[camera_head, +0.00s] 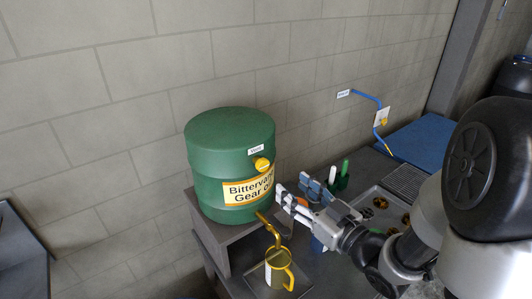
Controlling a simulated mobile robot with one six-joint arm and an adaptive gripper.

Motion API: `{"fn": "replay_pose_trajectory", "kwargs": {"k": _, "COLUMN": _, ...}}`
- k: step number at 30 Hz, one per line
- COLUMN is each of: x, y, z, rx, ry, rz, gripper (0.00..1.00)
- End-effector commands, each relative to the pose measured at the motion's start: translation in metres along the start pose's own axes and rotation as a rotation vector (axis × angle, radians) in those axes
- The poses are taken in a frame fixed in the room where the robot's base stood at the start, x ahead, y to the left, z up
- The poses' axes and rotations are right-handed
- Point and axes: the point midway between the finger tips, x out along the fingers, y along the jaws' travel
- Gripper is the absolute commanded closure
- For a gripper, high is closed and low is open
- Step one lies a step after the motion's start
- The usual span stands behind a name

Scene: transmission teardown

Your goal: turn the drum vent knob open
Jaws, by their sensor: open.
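A green drum (229,130) labelled as gear oil stands upright on a grey stand. A round yellow knob (262,164) sits on its side near the top, just below a small white tag (256,150). My gripper (279,193) is open, to the right of and lower than the knob, with its fingers pointing left toward the drum. It appears empty and apart from the knob. A yellow spout (268,226) comes out low on the drum, above a yellow jug (279,268).
The grey stand (240,238) carries the drum. Green and white bottles (343,175) and a tray with round parts (372,208) lie behind my gripper. A blue mat (419,145) lies at the right.

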Motion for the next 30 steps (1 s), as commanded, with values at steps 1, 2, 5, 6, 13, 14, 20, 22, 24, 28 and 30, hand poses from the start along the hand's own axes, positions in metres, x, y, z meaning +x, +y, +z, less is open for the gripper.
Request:
{"fn": "replay_pose_trajectory", "kwargs": {"k": 1, "x": 0.001, "y": -0.001, "z": -0.004, "rx": 0.004, "ry": -0.006, "rz": 0.001, "gripper": 0.5}}
{"fn": "replay_pose_trajectory", "kwargs": {"k": 2, "x": 0.002, "y": -0.002, "z": -0.003, "rx": 0.003, "ry": -0.007, "rz": 0.002, "gripper": 0.5}}
{"fn": "replay_pose_trajectory", "kwargs": {"k": 5, "x": 0.02, "y": -0.003, "z": 0.0, "rx": -0.005, "ry": -0.004, "rz": -0.002, "gripper": 0.5}}
{"fn": "replay_pose_trajectory", "kwargs": {"k": 6, "x": 0.029, "y": -0.004, "z": 0.001, "rx": -0.005, "ry": -0.005, "rz": -0.003, "gripper": 0.5}}
{"fn": "replay_pose_trajectory", "kwargs": {"k": 13, "x": 0.078, "y": -0.002, "z": 0.001, "rx": -0.005, "ry": -0.005, "rz": 0.001, "gripper": 0.5}}
{"fn": "replay_pose_trajectory", "kwargs": {"k": 14, "x": 0.084, "y": -0.003, "z": 0.001, "rx": -0.004, "ry": -0.005, "rz": 0.0, "gripper": 0.5}}
{"fn": "replay_pose_trajectory", "kwargs": {"k": 20, "x": 0.11, "y": -0.001, "z": 0.002, "rx": -0.004, "ry": -0.005, "rz": 0.003, "gripper": 0.5}}
{"fn": "replay_pose_trajectory", "kwargs": {"k": 22, "x": 0.114, "y": -0.001, "z": 0.002, "rx": -0.003, "ry": -0.005, "rz": 0.003, "gripper": 0.5}}
{"fn": "replay_pose_trajectory", "kwargs": {"k": 24, "x": 0.117, "y": -0.001, "z": 0.002, "rx": -0.003, "ry": -0.005, "rz": 0.004, "gripper": 0.5}}
{"fn": "replay_pose_trajectory", "kwargs": {"k": 28, "x": 0.118, "y": -0.001, "z": 0.002, "rx": -0.003, "ry": -0.005, "rz": 0.005, "gripper": 0.5}}
{"fn": "replay_pose_trajectory", "kwargs": {"k": 30, "x": 0.118, "y": -0.001, "z": 0.002, "rx": -0.003, "ry": -0.005, "rz": 0.005, "gripper": 0.5}}
